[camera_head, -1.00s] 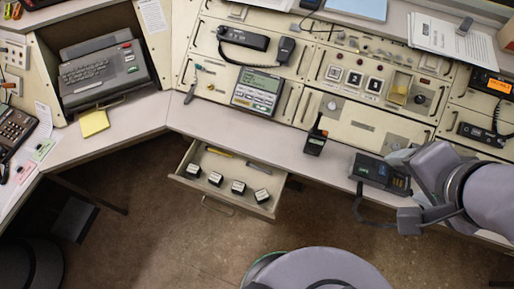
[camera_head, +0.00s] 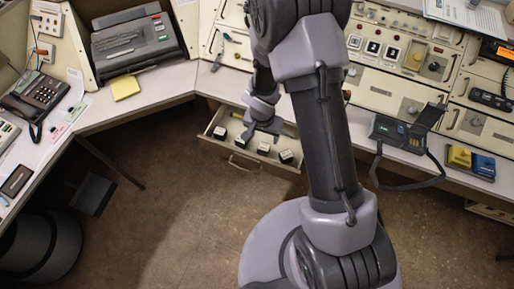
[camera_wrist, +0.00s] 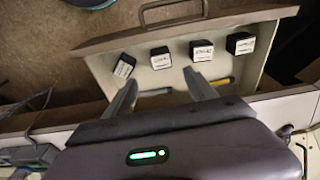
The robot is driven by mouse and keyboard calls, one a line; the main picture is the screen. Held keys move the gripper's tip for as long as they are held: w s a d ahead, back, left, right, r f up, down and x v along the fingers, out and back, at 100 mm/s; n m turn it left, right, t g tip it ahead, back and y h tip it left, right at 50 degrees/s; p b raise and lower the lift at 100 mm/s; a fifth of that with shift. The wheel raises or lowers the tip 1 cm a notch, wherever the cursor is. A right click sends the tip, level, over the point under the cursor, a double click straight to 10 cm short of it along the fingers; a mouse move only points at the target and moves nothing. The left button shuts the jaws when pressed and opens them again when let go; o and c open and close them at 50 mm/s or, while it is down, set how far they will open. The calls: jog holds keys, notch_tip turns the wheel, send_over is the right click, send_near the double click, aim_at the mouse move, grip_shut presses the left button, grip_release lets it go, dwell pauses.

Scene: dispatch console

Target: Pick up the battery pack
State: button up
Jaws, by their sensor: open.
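An open drawer (camera_head: 228,159) under the console holds several small black blocks with white labelled tops, which look like battery packs; one (camera_head: 219,132) is at the left end and one (camera_head: 286,156) at the right. In the wrist view the blocks stand in a row near the drawer's front wall (camera_wrist: 190,26), the middle ones being a block (camera_wrist: 160,57) and another (camera_wrist: 202,50). My gripper (camera_head: 263,128) is over the drawer. Its two fingers (camera_wrist: 161,77) are apart and empty, pointing toward the middle blocks. I cannot tell its height above them.
Pens (camera_wrist: 221,82) lie in the drawer behind the blocks. On the desk to the right are a dark strapped device (camera_head: 400,132) and yellow and blue units (camera_head: 471,162). A yellow notepad (camera_head: 125,87) lies at left. My arm hides the console's middle.

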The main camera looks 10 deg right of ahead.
aim_at(264, 147)
jog(key=f+b, duration=0.1)
jog(key=f, duration=0.2)
jog(key=w+f+b, duration=0.1)
jog(key=f+b, duration=0.1)
jog(key=f, duration=0.2)
jog(key=f+b, duration=0.2)
jog(key=f, duration=0.1)
jog(key=shift+w+d+f, duration=0.15)
jog(key=shift+d+f, duration=0.1)
jog(key=shift+f, duration=0.05)
jog(key=shift+r, duration=0.1)
grip_shut()
